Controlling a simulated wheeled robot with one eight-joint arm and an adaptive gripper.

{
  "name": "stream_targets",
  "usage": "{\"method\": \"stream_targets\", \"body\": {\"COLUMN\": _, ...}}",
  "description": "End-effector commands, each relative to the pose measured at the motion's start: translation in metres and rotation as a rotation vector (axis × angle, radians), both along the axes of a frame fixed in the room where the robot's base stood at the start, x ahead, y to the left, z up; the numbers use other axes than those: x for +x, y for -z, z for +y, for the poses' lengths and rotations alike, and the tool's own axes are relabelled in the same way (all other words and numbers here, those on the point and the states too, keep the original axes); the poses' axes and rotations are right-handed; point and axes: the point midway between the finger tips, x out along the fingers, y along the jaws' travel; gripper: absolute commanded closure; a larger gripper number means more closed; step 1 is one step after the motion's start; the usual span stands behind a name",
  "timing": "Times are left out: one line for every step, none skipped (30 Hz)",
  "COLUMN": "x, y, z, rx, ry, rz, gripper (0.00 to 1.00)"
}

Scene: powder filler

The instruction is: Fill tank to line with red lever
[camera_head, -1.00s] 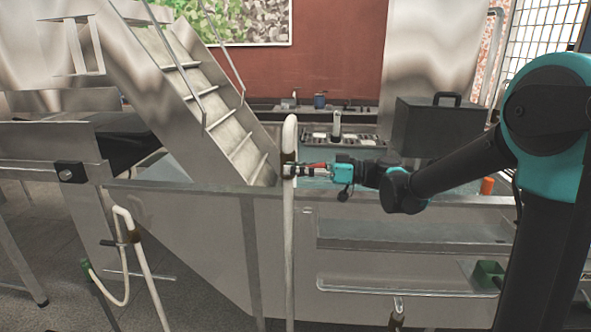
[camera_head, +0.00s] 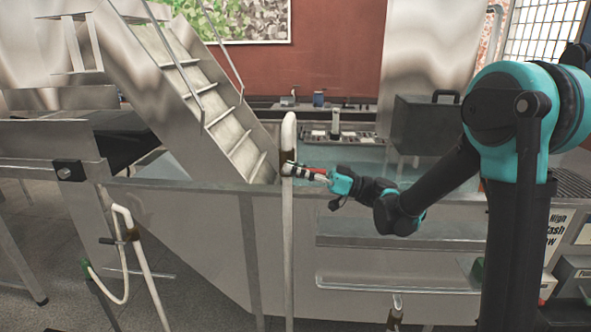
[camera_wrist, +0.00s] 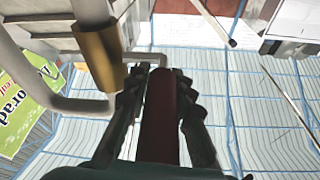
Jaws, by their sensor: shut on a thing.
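The steel tank (camera_head: 205,245) stands across the middle of the head view, with teal water (camera_head: 365,168) visible behind its front rim. A white pipe (camera_head: 289,240) rises at its front and hooks over at the top. A brownish valve collar (camera_head: 289,157) sits on the pipe, also seen as a brass fitting (camera_wrist: 97,55) in the wrist view. The red lever (camera_head: 312,169) slopes down to the right from the collar. My gripper (camera_head: 305,173) is shut on the lever (camera_wrist: 160,125), which lies between both fingers in the wrist view. I cannot make out a fill line.
Metal stairs (camera_head: 215,115) descend toward the tank on the left. A dark box (camera_head: 426,122) stands behind the tank at right. A second white pipe with a hose (camera_head: 140,260) stands at front left. Shelves (camera_head: 400,270) run along the tank's lower front.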

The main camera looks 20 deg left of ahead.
Motion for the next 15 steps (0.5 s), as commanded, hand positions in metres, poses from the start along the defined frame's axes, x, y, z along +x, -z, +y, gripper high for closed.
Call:
{"method": "stream_targets", "body": {"x": 0.0003, "y": 0.0003, "z": -0.0002, "rx": -0.001, "ry": 0.001, "rz": 0.0, "gripper": 1.0}}
{"method": "stream_targets", "body": {"x": 0.0003, "y": 0.0003, "z": -0.0002, "rx": -0.001, "ry": 0.001, "rz": 0.0, "gripper": 0.77}}
{"method": "stream_targets", "body": {"x": 0.0003, "y": 0.0003, "z": -0.0003, "rx": -0.001, "ry": 0.001, "rz": 0.0, "gripper": 0.72}}
{"method": "stream_targets", "body": {"x": 0.0002, "y": 0.0003, "z": -0.0003, "rx": -0.001, "ry": 0.001, "rz": 0.0, "gripper": 0.68}}
{"method": "stream_targets", "body": {"x": 0.0002, "y": 0.0003, "z": -0.0002, "rx": -0.001, "ry": 0.001, "rz": 0.0, "gripper": 0.64}}
{"method": "stream_targets", "body": {"x": 0.0002, "y": 0.0003, "z": -0.0002, "rx": -0.001, "ry": 0.001, "rz": 0.0, "gripper": 0.59}}
{"method": "stream_targets", "body": {"x": 0.0001, "y": 0.0004, "z": -0.0002, "rx": -0.001, "ry": 0.001, "rz": 0.0, "gripper": 0.56}}
{"method": "stream_targets", "body": {"x": 0.0001, "y": 0.0004, "z": -0.0002, "rx": -0.002, "ry": 0.001, "rz": 0.0, "gripper": 0.56}}
{"method": "stream_targets", "body": {"x": 0.0001, "y": 0.0004, "z": -0.0001, "rx": -0.002, "ry": 0.001, "rz": 0.0, "gripper": 0.56}}
{"method": "stream_targets", "body": {"x": 0.0001, "y": 0.0004, "z": -0.0001, "rx": -0.002, "ry": 0.001, "rz": 0.0, "gripper": 0.56}}
{"method": "stream_targets", "body": {"x": 0.0001, "y": 0.0004, "z": -0.0001, "rx": -0.002, "ry": 0.001, "rz": 0.0, "gripper": 0.56}}
{"method": "stream_targets", "body": {"x": 0.0, "y": 0.0003, "z": -0.0001, "rx": -0.002, "ry": 0.001, "rz": 0.0, "gripper": 0.56}}
{"method": "stream_targets", "body": {"x": 0.0, "y": 0.0003, "z": -0.0001, "rx": -0.002, "ry": 0.001, "rz": 0.0, "gripper": 0.56}}
{"method": "stream_targets", "body": {"x": 0.0, "y": 0.0003, "z": -0.0001, "rx": -0.002, "ry": 0.001, "rz": 0.0, "gripper": 0.56}}
{"method": "stream_targets", "body": {"x": 0.0, "y": 0.0004, "z": -0.0004, "rx": -0.002, "ry": 0.001, "rz": 0.0, "gripper": 0.56}}
